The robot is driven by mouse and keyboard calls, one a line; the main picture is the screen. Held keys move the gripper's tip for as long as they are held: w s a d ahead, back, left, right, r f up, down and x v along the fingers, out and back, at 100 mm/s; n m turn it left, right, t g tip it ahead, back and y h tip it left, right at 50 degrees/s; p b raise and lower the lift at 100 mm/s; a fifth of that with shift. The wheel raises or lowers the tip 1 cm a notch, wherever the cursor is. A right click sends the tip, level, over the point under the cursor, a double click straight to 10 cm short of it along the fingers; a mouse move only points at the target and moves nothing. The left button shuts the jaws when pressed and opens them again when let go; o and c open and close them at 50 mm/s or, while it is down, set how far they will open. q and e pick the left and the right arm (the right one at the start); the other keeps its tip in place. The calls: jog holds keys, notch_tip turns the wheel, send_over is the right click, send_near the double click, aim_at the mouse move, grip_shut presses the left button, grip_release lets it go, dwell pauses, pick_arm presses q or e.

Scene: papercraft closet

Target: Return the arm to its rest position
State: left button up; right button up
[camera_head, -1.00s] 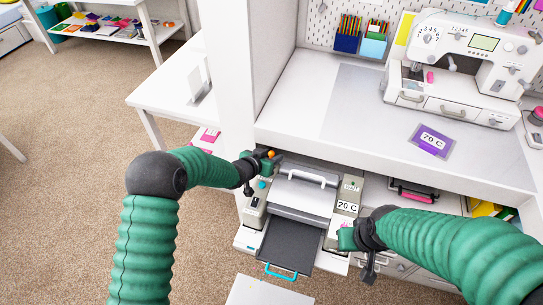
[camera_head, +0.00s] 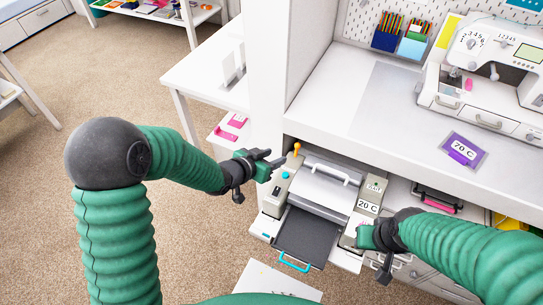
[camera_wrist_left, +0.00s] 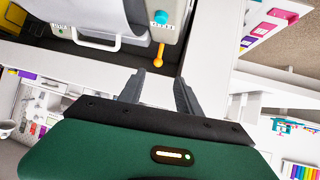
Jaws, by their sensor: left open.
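My left gripper (camera_head: 268,157) is at the left of the heat press machine (camera_head: 325,185), beside its orange-tipped lever (camera_head: 297,148) and apart from it. In the left wrist view the left gripper (camera_wrist_left: 160,85) has its two fingers spread with nothing between them, and the orange lever (camera_wrist_left: 158,55) shows just beyond them. My right gripper (camera_head: 372,240) is over the machine's right side, near its "20 C" label (camera_head: 368,206); its fingers are hard to make out. The machine's dark tray (camera_head: 303,236) with a blue handle (camera_head: 294,262) sticks out in front.
The white desk (camera_head: 350,110) above holds a sewing machine (camera_head: 490,75), a purple "70 C" card (camera_head: 463,150) and pencil holders (camera_head: 400,38). A white side table (camera_head: 205,80) stands at the left. Open carpet (camera_head: 110,75) lies further left.

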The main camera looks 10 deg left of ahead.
pick_arm(q)
jog(key=shift+s+a+r, duration=0.15)
jog(key=shift+s+r, duration=0.05)
jog(key=shift+s, duration=0.1)
jog(key=s+a+n+g+y, duration=0.1)
jog(key=s+a+g+y, duration=0.1)
jog(key=s+a, duration=0.2)
jog(key=s+a+n+g+y+p, duration=0.1)
jog(key=s+a+n+g+y, duration=0.1)
jog(key=s, duration=0.8)
jog(key=s+a+r+n+g+y+p, duration=0.1)
jog(key=s+a+n+g+y, duration=0.1)
jog(key=s+a, duration=0.3)
jog(key=s+g, duration=0.1)
jog(key=s, duration=0.2)
jog(key=shift+a, duration=0.4)
jog(key=shift+s, duration=0.15)
